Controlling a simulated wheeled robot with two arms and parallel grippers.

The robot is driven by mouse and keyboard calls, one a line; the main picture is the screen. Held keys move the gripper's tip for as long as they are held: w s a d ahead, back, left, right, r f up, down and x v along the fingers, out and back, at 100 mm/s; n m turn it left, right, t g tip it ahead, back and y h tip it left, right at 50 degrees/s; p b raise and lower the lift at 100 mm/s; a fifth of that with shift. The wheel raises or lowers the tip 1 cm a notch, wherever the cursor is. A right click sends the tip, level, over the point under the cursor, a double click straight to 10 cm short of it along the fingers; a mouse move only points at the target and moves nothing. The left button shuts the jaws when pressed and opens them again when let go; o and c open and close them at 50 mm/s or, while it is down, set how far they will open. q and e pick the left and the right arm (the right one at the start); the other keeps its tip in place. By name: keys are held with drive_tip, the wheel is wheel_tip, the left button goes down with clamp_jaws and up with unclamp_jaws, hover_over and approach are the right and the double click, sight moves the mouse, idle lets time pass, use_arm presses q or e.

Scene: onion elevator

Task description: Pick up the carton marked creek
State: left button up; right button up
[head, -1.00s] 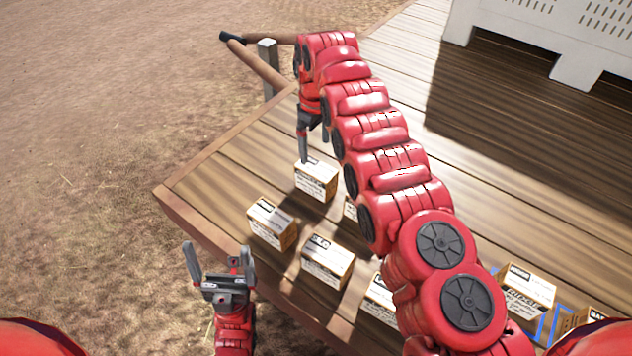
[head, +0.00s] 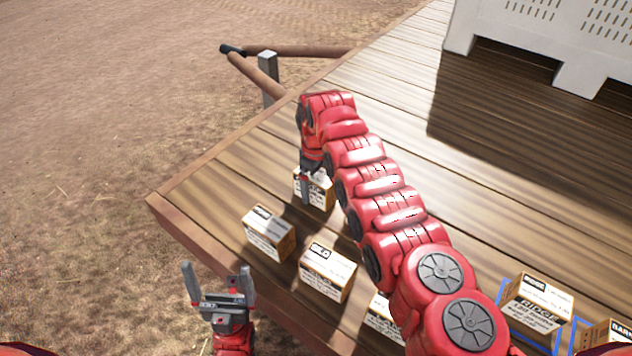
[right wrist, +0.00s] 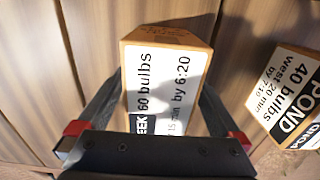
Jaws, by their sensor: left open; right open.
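The carton ending in "EEK" with "60 bulbs" and "by 6:20" (right wrist: 165,70) is a brown box with a white label. In the head view this carton (head: 318,192) stands on the wooden deck, partly hidden by my right gripper (head: 307,188). In the right wrist view my right gripper (right wrist: 160,92) is open, one finger on each side of the carton; I cannot tell whether they touch it. My left gripper (head: 220,285) is open and empty, off the deck's near edge.
A carton marked POND (right wrist: 292,95) stands to the right in the wrist view. Other cartons (head: 268,233) (head: 327,270) (head: 382,318) line the near edge. A RIDGE carton (head: 537,303) stands by blue lines at right. A white crate (head: 560,45) is at the back. Mid-deck is clear.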

drive_tip(key=shift+f, duration=0.6)
clamp_jaws()
